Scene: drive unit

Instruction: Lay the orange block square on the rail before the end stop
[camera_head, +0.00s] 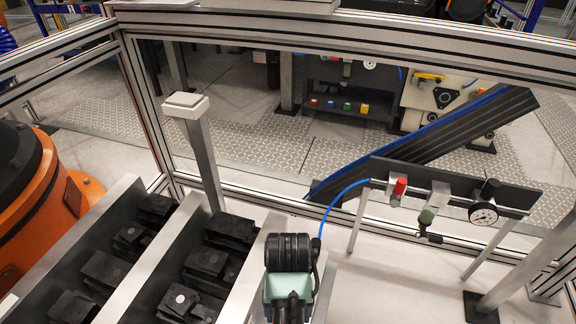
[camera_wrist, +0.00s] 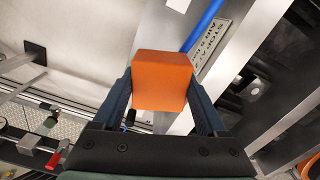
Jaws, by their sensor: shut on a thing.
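The orange block (camera_wrist: 162,70) shows in the wrist view between the two dark fingers of my gripper (camera_wrist: 160,92), which is shut on it. One flat face and a lighter top face of the block show. A pale metal surface with a blue strip (camera_wrist: 203,26) and a label plate (camera_wrist: 211,46) lies beyond and to the right of the block. I cannot tell the gap between block and surface, or which part is the rail or end stop. In the head view my arm hides the block and fingers.
In the head view, metal channels (camera_head: 147,262) with black parts (camera_head: 208,262) stand at the lower left. A capped post (camera_head: 204,155) rises behind them. A panel with a gauge (camera_head: 483,214) and valves stands at the right. An orange machine (camera_head: 40,180) is far left.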

